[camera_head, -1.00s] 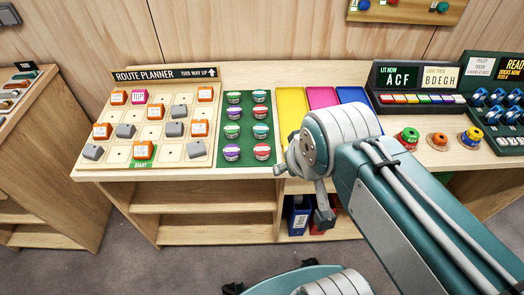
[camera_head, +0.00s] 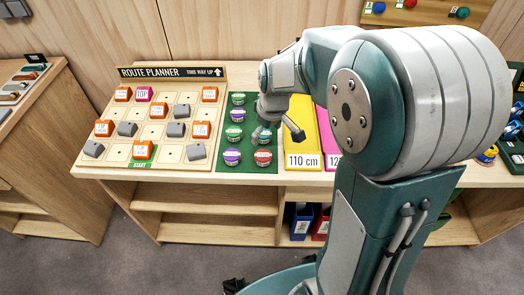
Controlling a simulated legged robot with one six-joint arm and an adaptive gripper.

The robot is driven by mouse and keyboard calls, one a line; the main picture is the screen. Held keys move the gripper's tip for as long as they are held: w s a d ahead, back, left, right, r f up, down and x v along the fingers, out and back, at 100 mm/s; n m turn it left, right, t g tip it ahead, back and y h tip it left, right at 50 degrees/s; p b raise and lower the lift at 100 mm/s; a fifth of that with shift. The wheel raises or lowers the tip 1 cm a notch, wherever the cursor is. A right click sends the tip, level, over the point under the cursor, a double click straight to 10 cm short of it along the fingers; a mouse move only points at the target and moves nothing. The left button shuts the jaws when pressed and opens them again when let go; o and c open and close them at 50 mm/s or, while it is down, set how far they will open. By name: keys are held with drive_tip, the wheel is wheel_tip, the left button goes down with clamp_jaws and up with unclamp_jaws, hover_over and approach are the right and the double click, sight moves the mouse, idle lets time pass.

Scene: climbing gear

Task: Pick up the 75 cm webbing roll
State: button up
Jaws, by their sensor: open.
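Several small round webbing rolls with white-labelled tops stand in two columns on a green mat (camera_head: 249,120). A red roll (camera_head: 263,157) is at the front of the right column. Their labels are too small to read, so I cannot tell which is the 75 cm one. My gripper (camera_head: 278,129) is open, above the right column and the mat's right edge. It hides the rolls behind the red one, at least in part.
A yellow tray (camera_head: 303,145) marked 110 cm and a pink tray (camera_head: 326,140) stand right of the mat. The route planner board (camera_head: 170,113) with orange and grey blocks is left. My arm hides much of the table's right side.

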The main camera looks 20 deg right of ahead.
sight(263, 155)
drive_tip(key=shift+w+d+f, duration=0.1)
drive_tip(key=shift+w+f, duration=0.05)
drive_tip(key=shift+f, duration=0.2)
drive_tip(key=f, duration=0.5)
drive_tip(key=shift+w+a+f, duration=0.1)
drive_tip(key=shift+w+a, duration=0.2)
drive_tip(key=f, duration=0.5)
drive_tip(key=shift+w, duration=0.2)
drive_tip(key=shift+c, duration=0.3)
drive_tip(key=c, duration=1)
